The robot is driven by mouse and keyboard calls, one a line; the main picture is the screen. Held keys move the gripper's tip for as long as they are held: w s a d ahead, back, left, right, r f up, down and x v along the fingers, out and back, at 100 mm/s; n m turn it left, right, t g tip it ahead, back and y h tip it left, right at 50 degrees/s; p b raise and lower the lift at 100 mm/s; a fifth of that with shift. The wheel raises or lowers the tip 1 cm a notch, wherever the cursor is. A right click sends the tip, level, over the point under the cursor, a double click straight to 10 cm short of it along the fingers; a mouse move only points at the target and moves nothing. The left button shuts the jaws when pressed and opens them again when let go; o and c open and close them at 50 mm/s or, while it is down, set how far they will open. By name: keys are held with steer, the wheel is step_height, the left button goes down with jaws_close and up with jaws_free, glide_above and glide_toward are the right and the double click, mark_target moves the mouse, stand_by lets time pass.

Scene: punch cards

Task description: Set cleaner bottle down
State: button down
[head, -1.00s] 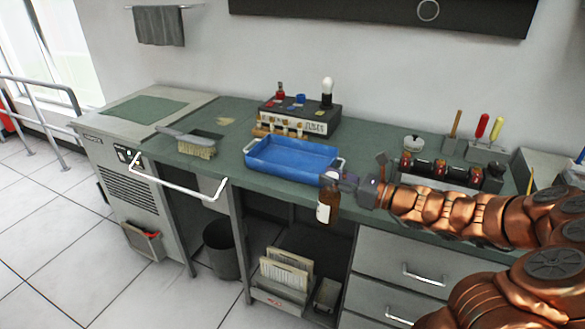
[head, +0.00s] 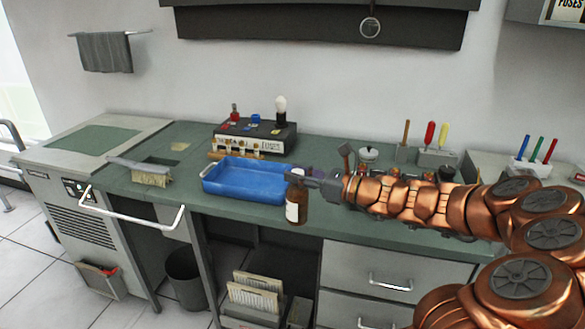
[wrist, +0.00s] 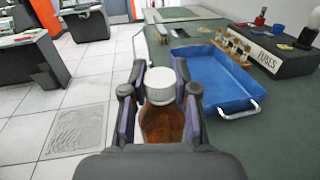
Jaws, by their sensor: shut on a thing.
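The cleaner bottle is brown with a white cap and a pale label. In the head view the bottle (head: 297,208) hangs upright in my gripper (head: 297,177), in front of the counter's front edge and just right of the blue tray. In the wrist view my gripper (wrist: 160,95) is shut around the bottle (wrist: 160,122), with a finger on each side below the white cap. The green counter top (head: 340,227) runs behind the bottle. The bottle's base appears lower than the counter's front edge in the head view; I cannot tell its exact gap from the edge.
The blue tray (head: 240,190) with metal handles sits close beside the bottle. A brush (head: 150,178) lies at left and a fuse box (head: 255,138) stands behind. A white rail (head: 130,226) sticks out in front. Bare counter shows between brush and tray.

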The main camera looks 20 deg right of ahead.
steer(key=w+d+f+p, duration=0.3)
steer(key=w+f, duration=0.1)
steer(key=w, duration=0.5)
steer(key=shift+w+f, duration=0.25)
steer(key=shift+w, duration=0.05)
steer(key=shift+d+f, duration=0.1)
steer(key=c, duration=0.9)
jaws_free()
steer(key=b+v, duration=0.2)
steer(key=v, duration=1)
